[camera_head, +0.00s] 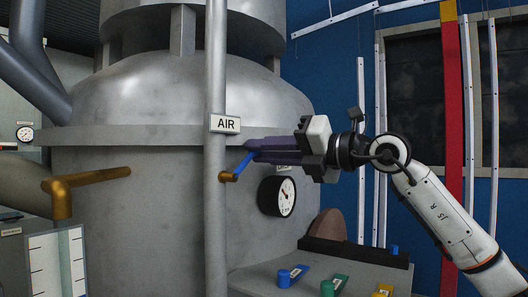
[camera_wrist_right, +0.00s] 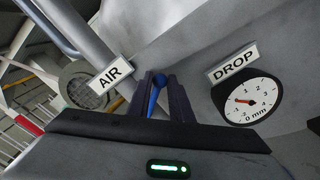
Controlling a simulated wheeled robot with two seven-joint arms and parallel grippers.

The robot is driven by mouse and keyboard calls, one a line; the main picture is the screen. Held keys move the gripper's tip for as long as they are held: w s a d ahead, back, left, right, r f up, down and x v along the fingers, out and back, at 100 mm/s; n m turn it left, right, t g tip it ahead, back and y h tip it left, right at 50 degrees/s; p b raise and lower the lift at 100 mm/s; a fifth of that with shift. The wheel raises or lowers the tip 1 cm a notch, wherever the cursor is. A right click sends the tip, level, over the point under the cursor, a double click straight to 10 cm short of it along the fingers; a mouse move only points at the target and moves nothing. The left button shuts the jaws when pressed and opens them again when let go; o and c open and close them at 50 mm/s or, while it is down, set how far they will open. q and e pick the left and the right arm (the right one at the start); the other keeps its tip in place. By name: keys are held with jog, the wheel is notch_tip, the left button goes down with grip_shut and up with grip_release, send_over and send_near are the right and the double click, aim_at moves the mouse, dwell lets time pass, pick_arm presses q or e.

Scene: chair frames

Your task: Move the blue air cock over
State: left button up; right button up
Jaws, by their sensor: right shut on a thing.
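The blue air cock (camera_head: 242,166) is a short blue lever on a brass fitting (camera_head: 229,177) on the grey vertical pipe (camera_head: 215,90), just below the AIR sign (camera_head: 225,124). In the head view it slants up to the right from the fitting. My right gripper (camera_head: 252,150) reaches in from the right with its dark purple fingers at the lever's upper end. In the right wrist view the lever (camera_wrist_right: 154,98) lies between the two fingers, its rounded end showing. The gripper is shut on it. My left gripper is not in view.
A round gauge (camera_head: 277,196) sits just below my right gripper, with the DROP sign (camera_wrist_right: 236,62) above it in the wrist view. A panel (camera_head: 262,279) with coloured levers is lower right. A brass pipe (camera_head: 90,178) is at left.

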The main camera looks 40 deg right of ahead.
jog(key=shift+s+a+r+p, duration=0.2)
jog(key=shift+a+r+p, duration=0.2)
jog(key=shift+r, duration=0.1)
jog(key=shift+s+a+r+p, duration=0.15)
jog(key=shift+a+r+p, duration=0.15)
jog(key=shift+a+r, duration=0.15)
jog(key=shift+s+a+r+p, duration=0.25)
jog(key=shift+a+r, duration=0.05)
jog(key=shift+a, duration=0.2)
jog(key=shift+s+a+r+p, duration=0.2)
jog(key=shift+a+r, duration=0.1)
jog(key=shift+a, duration=0.15)
